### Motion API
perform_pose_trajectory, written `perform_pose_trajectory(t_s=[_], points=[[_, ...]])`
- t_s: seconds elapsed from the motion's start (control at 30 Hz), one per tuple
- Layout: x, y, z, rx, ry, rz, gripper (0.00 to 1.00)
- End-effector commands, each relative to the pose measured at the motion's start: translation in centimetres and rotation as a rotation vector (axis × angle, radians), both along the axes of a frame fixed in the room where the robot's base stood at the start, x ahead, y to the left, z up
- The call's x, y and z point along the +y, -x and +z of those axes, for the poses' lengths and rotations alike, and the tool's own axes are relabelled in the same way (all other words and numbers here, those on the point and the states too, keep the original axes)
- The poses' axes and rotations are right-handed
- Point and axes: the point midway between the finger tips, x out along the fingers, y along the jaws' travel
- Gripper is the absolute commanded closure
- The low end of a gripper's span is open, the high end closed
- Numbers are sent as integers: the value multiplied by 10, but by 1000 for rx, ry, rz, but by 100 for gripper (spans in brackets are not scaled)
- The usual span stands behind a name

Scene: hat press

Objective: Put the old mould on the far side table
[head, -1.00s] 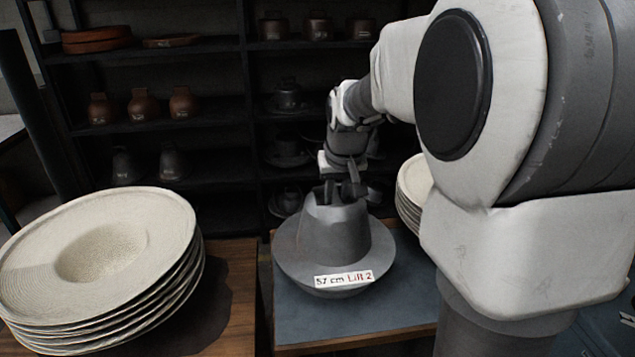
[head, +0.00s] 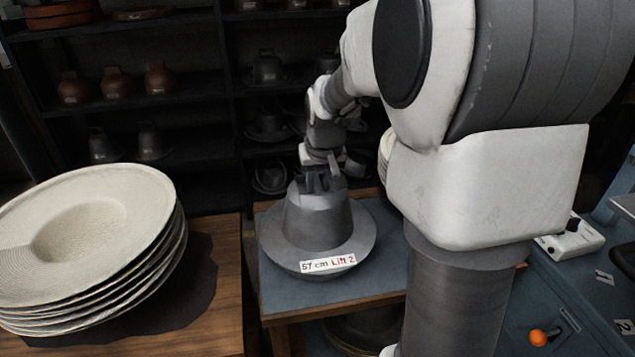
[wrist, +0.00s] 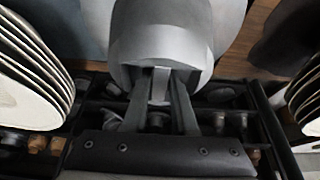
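The old mould (head: 318,220) is a grey hat-shaped block with a wide brim and a label reading "57 cm Lift 2". It stands upright on a blue-topped wooden table (head: 285,293) and appears to rest on it. My gripper (head: 321,180) is above the mould's crown, pointing down. In the wrist view, my gripper's fingers (wrist: 160,85) lie on either side of a small upright piece on top of the mould (wrist: 165,30) and appear closed on it. The underside of the brim is hidden in the head view.
A stack of pale hats (head: 90,235) stands on a wooden table (head: 215,300) at left. Another pale stack (head: 386,155) is partly hidden behind my arm. Dark shelves (head: 190,130) with moulds stand behind. A bench with an orange knob (head: 538,337) is at right.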

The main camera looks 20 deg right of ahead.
Motion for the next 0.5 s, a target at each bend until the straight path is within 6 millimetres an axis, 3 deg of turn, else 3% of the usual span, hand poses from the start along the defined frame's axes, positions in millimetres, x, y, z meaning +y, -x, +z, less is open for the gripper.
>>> perform_pose_trajectory(t_s=[0.03, 0.13, 0.5], points=[[0, 0, 0, 0, 0, 0, 63], [0, 0, 1, 0, 0, 0, 48], [0, 0, 6, -1, 0, 0, 48]])
